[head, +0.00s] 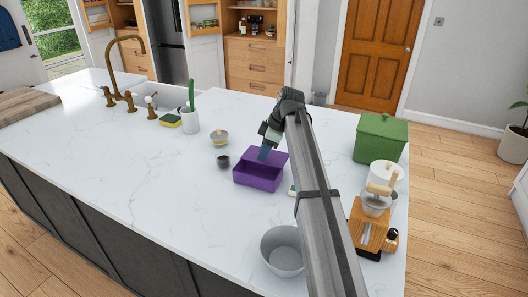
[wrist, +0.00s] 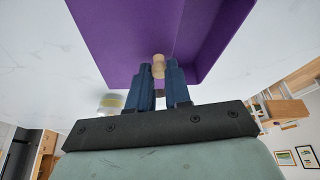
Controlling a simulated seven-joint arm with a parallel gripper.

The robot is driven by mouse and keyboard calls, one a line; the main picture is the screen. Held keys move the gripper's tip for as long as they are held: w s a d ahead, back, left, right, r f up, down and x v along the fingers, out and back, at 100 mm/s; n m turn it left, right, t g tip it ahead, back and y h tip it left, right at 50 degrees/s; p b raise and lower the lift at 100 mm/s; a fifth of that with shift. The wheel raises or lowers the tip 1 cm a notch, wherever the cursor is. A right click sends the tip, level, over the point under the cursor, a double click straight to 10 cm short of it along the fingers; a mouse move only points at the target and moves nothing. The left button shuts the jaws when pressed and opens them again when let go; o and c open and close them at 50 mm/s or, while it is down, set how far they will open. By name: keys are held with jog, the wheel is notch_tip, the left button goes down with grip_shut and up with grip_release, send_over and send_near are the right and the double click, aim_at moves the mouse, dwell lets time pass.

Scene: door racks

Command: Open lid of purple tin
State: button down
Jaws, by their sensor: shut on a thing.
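The purple tin (head: 259,181) sits on the white marble island, left of my arm in the head view. It fills the top of the wrist view (wrist: 150,35). My gripper (head: 264,153) comes down over the tin's back part. In the wrist view, my blue fingers (wrist: 162,78) are shut on a small pale wooden knob (wrist: 158,62) against the purple surface. The gripper hides part of the tin in the head view.
A small dark cup (head: 223,161) and a glass jar (head: 219,138) stand left of the tin. A grey bowl (head: 283,250) is at the front. A green bin (head: 381,139) and a wooden coffee device (head: 370,228) stand to the right. Free counter lies to the left.

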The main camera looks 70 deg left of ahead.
jog(key=shift+w+a, duration=0.4)
jog(key=shift+a, duration=0.05)
jog(key=c, duration=1.1)
grip_release()
jog(key=shift+o, duration=0.2)
jog(key=v, duration=1.4)
